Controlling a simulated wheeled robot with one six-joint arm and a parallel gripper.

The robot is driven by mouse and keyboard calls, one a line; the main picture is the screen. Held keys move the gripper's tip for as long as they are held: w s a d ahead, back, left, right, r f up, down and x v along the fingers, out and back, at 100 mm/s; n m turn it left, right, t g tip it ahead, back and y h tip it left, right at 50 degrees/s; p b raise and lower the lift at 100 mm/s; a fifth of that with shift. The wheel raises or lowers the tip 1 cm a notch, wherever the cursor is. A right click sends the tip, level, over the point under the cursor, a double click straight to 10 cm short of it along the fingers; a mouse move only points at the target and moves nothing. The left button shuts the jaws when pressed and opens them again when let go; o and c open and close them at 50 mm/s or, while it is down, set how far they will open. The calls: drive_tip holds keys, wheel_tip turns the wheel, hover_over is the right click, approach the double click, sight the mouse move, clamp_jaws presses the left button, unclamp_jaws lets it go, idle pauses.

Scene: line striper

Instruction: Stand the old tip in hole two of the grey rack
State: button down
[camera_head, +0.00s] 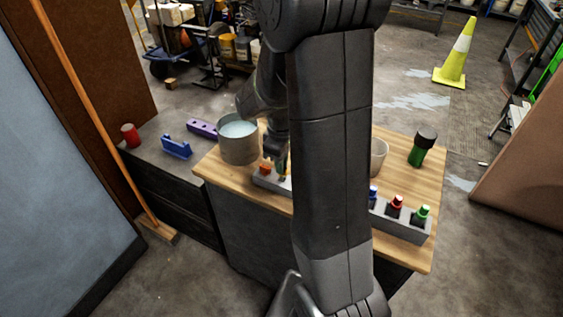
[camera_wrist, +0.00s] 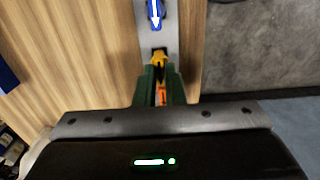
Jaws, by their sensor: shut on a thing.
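The grey rack (camera_head: 409,224) lies along the front of the wooden table, its middle hidden behind my arm. An orange tip (camera_head: 265,168) stands near its left end; blue (camera_head: 373,192), red (camera_head: 396,202) and green (camera_head: 423,212) tips stand to the right. My gripper (camera_head: 281,166) is low over the rack's left part, just right of the orange tip. In the wrist view, my gripper (camera_wrist: 160,78) has its green fingers closed about a yellow tip (camera_wrist: 159,57), over the rack (camera_wrist: 144,20). Orange shows between the fingers. Whether the yellow tip is seated in a hole is unclear.
A grey pot (camera_head: 239,145) of pale liquid stands close left of my gripper. A white cup (camera_head: 379,157) and a dark-capped green bottle (camera_head: 422,148) stand at the right. The side bench holds a blue holder (camera_head: 176,147), a purple block (camera_head: 202,128) and a red can (camera_head: 130,135).

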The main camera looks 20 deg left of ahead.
drive_tip(key=shift+f+b, duration=0.75)
drive_tip(key=shift+f, duration=0.3)
drive_tip(key=c, duration=1.1)
unclamp_jaws()
drive_tip(key=shift+r, duration=0.1)
drive_tip(key=shift+r+p, duration=2.75)
drive_tip(key=shift+r, duration=0.75)
drive_tip(key=shift+f, duration=0.1)
wheel_tip(320, 180, down, 7)
drive_tip(key=b, duration=0.5)
drive_tip(key=shift+f+b, duration=0.1)
drive_tip(key=shift+b, duration=0.2)
drive_tip(key=shift+r, duration=0.25)
